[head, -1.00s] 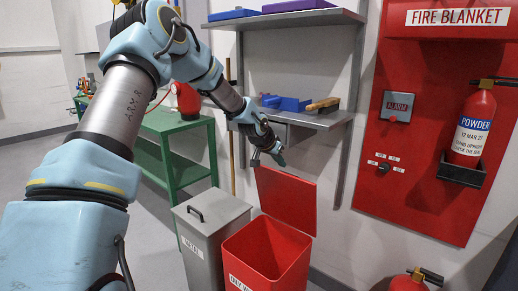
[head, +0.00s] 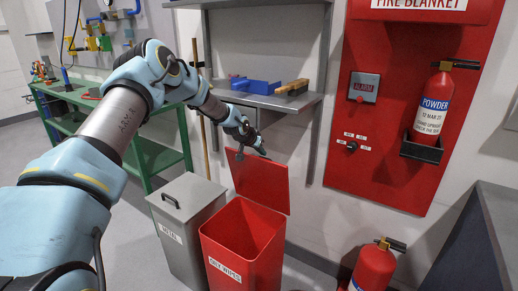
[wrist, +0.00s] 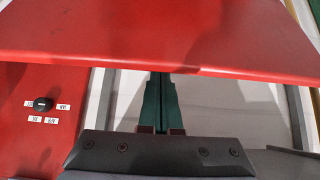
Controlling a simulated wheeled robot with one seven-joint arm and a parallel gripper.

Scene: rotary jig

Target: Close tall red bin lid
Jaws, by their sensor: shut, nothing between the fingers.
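The tall red bin (head: 242,250), labelled for oily wipes, stands open on the floor. Its red lid (head: 259,181) stands up, tilted back at the rear of the bin. My gripper (head: 262,152) is at the top edge of the lid, near its middle. In the wrist view the lid (wrist: 180,35) fills the top of the picture. The shut fingers of my gripper (wrist: 160,90) point at the lid's lower visible edge, with their tips hidden at that edge. I cannot tell whether they touch it.
A grey metal bin (head: 186,215) with a closed, handled lid stands left of the red bin. A shelf (head: 270,98) hangs above the lid. A fire extinguisher (head: 372,268) stands on the floor at right. A green table (head: 140,160) is behind left.

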